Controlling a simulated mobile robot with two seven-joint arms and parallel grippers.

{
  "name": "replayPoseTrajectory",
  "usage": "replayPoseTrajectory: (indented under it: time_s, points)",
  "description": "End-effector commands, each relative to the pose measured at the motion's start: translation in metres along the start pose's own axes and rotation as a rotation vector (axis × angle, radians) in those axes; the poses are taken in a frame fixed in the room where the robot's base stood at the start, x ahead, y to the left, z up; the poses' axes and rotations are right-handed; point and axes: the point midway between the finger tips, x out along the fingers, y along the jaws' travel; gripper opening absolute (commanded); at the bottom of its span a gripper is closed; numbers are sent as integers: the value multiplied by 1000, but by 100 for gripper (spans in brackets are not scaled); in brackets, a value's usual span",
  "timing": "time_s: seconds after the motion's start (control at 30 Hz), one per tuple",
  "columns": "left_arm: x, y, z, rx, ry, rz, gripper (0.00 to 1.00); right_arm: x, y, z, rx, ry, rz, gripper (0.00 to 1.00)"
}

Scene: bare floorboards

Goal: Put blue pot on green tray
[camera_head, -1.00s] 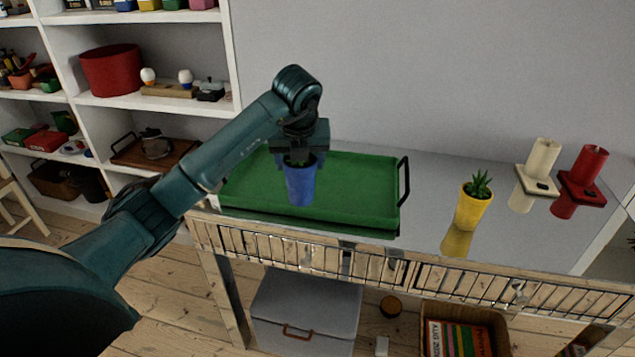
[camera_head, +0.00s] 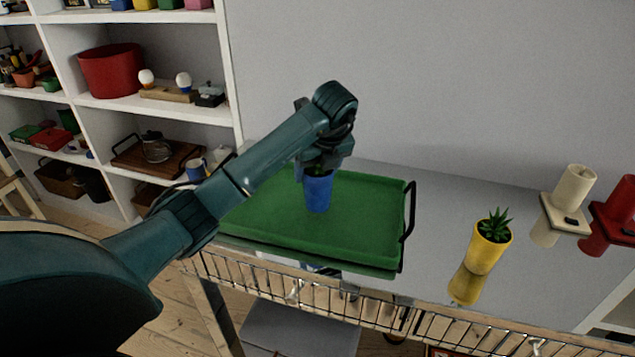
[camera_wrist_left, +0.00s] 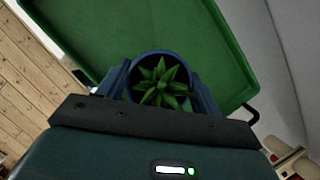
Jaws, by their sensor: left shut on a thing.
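The blue pot (camera_head: 318,192) holds a green succulent and is upright in the head view, over the green tray (camera_head: 372,225). My left gripper (camera_head: 319,168) is shut on the pot near its rim. In the left wrist view the pot's rim (camera_wrist_left: 136,78) and its plant sit between the two fingers of my left gripper (camera_wrist_left: 160,92), with the tray (camera_wrist_left: 130,30) beyond. I cannot tell whether the pot's base touches the tray. The tray has a black handle at its right end and lies on a shiny table. My right gripper is not in view.
A yellow pot (camera_head: 489,245) with a plant stands right of the tray. A cream candle (camera_head: 573,188) and a red candle (camera_head: 622,200) on holders stand farther right. A white shelf (camera_head: 155,107) with goods is at the left. The table between tray and yellow pot is clear.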

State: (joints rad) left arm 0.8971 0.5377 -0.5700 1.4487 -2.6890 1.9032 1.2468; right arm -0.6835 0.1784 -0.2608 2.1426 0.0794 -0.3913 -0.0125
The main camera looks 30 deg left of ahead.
Motion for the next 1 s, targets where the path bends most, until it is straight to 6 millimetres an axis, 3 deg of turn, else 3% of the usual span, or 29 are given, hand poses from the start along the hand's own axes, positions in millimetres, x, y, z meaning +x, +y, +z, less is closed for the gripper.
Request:
replayPoseTrajectory:
  time_s: [0.3,0.57,0.6,0.83,1.0]
  points:
    - [32,0,-14,0,-1,-2,29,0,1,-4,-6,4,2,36]
    - [34,0,-14,0,-2,-3,29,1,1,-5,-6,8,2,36]
    - [34,0,-14,1,0,-1,68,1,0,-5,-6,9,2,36]
    - [34,0,-14,1,0,-1,87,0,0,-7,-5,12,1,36]
    - [34,0,-14,1,0,-1,87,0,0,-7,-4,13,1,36]
